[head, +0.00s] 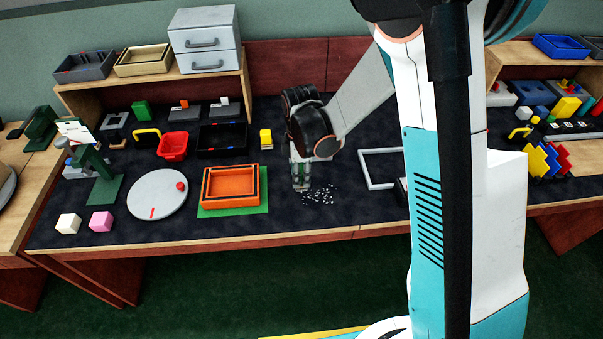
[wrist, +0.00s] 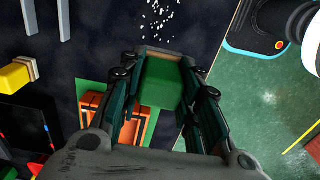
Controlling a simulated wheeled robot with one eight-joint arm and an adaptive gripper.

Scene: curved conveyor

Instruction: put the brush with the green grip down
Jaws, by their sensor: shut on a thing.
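My gripper (head: 300,184) is low over the dark table mat, between the orange tray and a patch of scattered white bits (head: 320,196). In the wrist view, its two fingers are closed on the sides of the brush's green grip (wrist: 165,82). The bristle end of the brush cannot be made out. In the head view the brush is mostly hidden by my gripper, and I cannot tell whether it touches the table. The white bits (wrist: 157,18) also show in the wrist view, beyond the fingertips.
The orange tray (head: 231,203) stands on a green mat (head: 240,213) just left of my gripper. Further left is a white round plate (head: 150,200). A yellow block (head: 266,140) stands behind, and a white frame (head: 368,172) lies to the right.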

